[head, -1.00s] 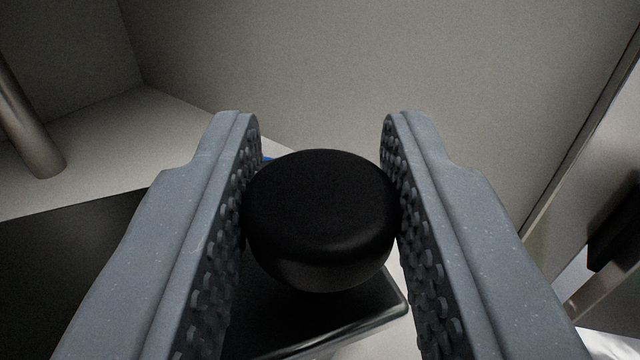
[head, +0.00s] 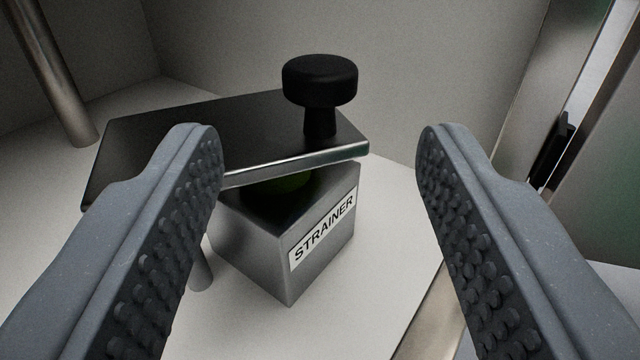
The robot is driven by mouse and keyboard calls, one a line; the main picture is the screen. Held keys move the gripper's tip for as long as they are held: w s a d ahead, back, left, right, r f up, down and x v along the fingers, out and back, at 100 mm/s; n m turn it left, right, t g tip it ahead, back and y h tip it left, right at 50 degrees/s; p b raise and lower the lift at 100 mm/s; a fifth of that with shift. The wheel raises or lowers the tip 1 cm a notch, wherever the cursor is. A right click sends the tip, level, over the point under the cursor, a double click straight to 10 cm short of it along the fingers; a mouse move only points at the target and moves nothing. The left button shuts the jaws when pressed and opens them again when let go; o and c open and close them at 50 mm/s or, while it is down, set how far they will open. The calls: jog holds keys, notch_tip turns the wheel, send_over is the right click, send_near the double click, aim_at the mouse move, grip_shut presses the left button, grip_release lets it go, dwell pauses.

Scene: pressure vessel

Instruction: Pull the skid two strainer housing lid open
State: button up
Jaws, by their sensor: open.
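The strainer housing (head: 260,240) is a grey metal box with a white STRAINER label (head: 323,233), standing on a pale floor. Its dark, flat lid (head: 210,135) is swung aside over the top, sticking out to the left, with a gap under its near edge. A black mushroom-shaped knob (head: 320,82) stands on the lid's right end. My gripper (head: 320,150) is open and empty. Its fingers are wide apart, nearer the camera than the box, and the knob lies beyond them, clear of both.
A metal post (head: 55,75) rises at the upper left. Grey walls (head: 400,60) close in behind the housing. A metal frame edge (head: 525,110) with a dark fitting (head: 550,150) runs along the right. Pale floor (head: 385,240) is clear right of the housing.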

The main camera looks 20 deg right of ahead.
jog(key=v, duration=0.5)
